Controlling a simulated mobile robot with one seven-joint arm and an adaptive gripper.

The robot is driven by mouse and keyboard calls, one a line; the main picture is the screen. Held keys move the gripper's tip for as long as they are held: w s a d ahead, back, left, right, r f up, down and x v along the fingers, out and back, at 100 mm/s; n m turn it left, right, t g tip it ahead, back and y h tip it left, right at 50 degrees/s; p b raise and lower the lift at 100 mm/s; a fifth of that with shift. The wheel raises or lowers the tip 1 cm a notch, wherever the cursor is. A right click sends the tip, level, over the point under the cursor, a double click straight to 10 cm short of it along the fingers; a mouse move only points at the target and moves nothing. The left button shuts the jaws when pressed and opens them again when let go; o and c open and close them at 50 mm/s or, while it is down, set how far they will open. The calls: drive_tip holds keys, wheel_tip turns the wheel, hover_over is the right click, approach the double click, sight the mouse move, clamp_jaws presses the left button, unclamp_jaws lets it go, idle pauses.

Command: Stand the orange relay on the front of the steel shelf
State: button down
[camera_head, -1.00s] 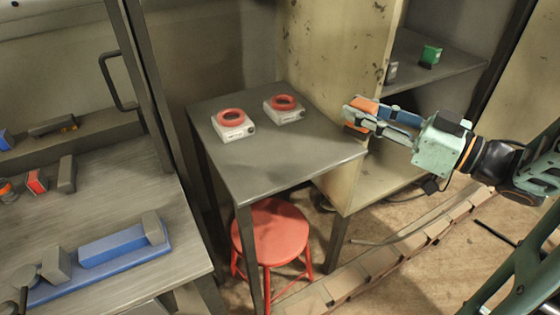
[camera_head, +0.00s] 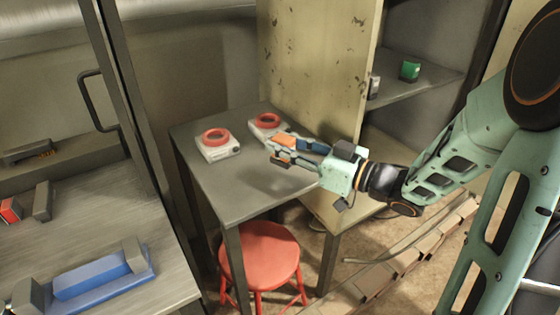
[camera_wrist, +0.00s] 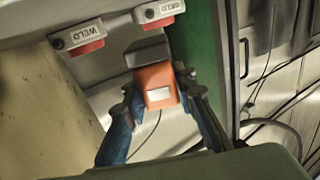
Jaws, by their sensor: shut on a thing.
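The orange relay (camera_head: 285,139) is between the fingertips of my gripper (camera_head: 283,149), which is shut on it. In the wrist view, the relay (camera_wrist: 158,87) shows an orange face with a pale label, between the two blue fingers. My gripper is above the grey table, close to the two white units with red rings. The steel shelf (camera_head: 425,85) appears to be the grey board inside the cabinet at the upper right. A green block (camera_head: 410,70) and a small grey block (camera_head: 373,88) stand on it. My gripper is left of this shelf and apart from it.
White units with red rings (camera_head: 218,145) (camera_head: 268,126) stand on the grey table (camera_head: 240,185). The cabinet's pale side panel (camera_head: 315,75) stands between table and shelf. A red stool (camera_head: 260,255) is below. A bench with a blue holder (camera_head: 100,278) is at left.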

sight(280, 159)
drive_tip(key=shift+w+a+f+b, duration=0.2)
drive_tip(key=shift+f+b, duration=0.1)
drive_tip(key=shift+f, duration=0.75)
drive_tip(key=shift+w+a+f+b, duration=0.15)
drive_tip(key=shift+f+b, duration=0.1)
drive_tip(key=shift+f, duration=0.75)
drive_tip(key=shift+s, duration=0.1)
drive_tip(key=shift+f, duration=0.25)
drive_tip(key=c, duration=1.6)
unclamp_jaws()
drive_tip(key=shift+r, duration=0.1)
drive_tip(key=shift+r, duration=0.2)
drive_tip(key=v, duration=1.2)
drive_tip(key=shift+p, duration=0.45)
drive_tip(key=shift+f, duration=0.1)
